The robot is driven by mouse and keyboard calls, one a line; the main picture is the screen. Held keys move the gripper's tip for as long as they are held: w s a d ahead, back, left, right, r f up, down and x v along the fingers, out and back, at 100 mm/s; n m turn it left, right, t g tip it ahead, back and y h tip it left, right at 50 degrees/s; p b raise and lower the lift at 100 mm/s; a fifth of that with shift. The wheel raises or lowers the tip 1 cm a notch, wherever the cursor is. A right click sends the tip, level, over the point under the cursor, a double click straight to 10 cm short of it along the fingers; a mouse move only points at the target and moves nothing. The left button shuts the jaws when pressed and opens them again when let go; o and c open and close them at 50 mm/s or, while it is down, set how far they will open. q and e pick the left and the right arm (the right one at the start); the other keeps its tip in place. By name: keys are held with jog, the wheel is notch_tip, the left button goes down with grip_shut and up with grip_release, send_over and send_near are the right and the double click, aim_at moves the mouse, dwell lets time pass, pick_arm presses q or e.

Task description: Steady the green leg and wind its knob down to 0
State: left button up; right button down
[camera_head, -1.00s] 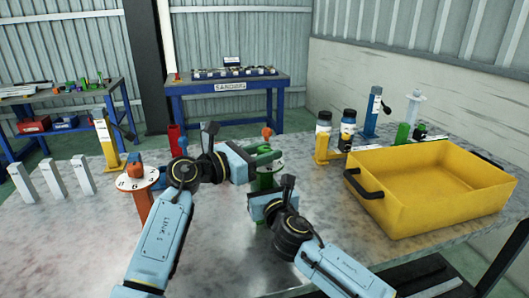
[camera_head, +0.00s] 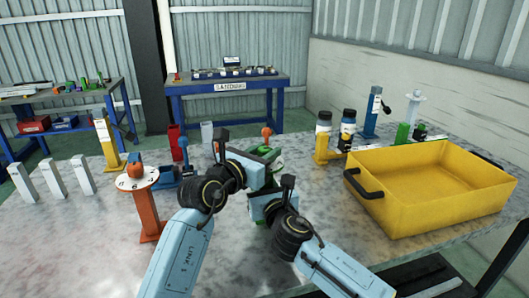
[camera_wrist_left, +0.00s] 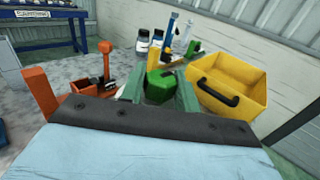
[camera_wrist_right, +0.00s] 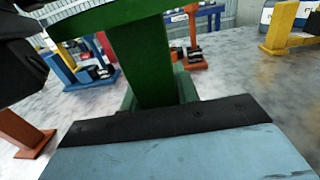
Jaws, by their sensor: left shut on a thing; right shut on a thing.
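The green leg stands near the middle of the table, largely hidden by my grippers in the head view. In the right wrist view its green post (camera_wrist_right: 143,65) rises between the fingers under a wide green top. My right gripper (camera_head: 264,190) is shut on this post. The green knob (camera_wrist_left: 160,85) sits between the fingers of my left gripper (camera_wrist_left: 159,92) in the left wrist view. The left gripper is shut on it at the top of the leg. The numbers on the green leg's dial are hidden.
An orange leg with a white numbered dial (camera_head: 137,178) stands left of my left arm. A yellow bin (camera_head: 430,190) stands on the right. Several white blocks (camera_head: 53,178) stand at left. Bottles (camera_head: 323,132) and other legs stand behind. The front left table is clear.

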pick_arm(q)
jog(key=shift+y, duration=0.3)
jog(key=o, duration=0.9)
jog(key=shift+o, duration=0.2)
jog(key=v, duration=1.2)
jog(key=shift+f, duration=0.1)
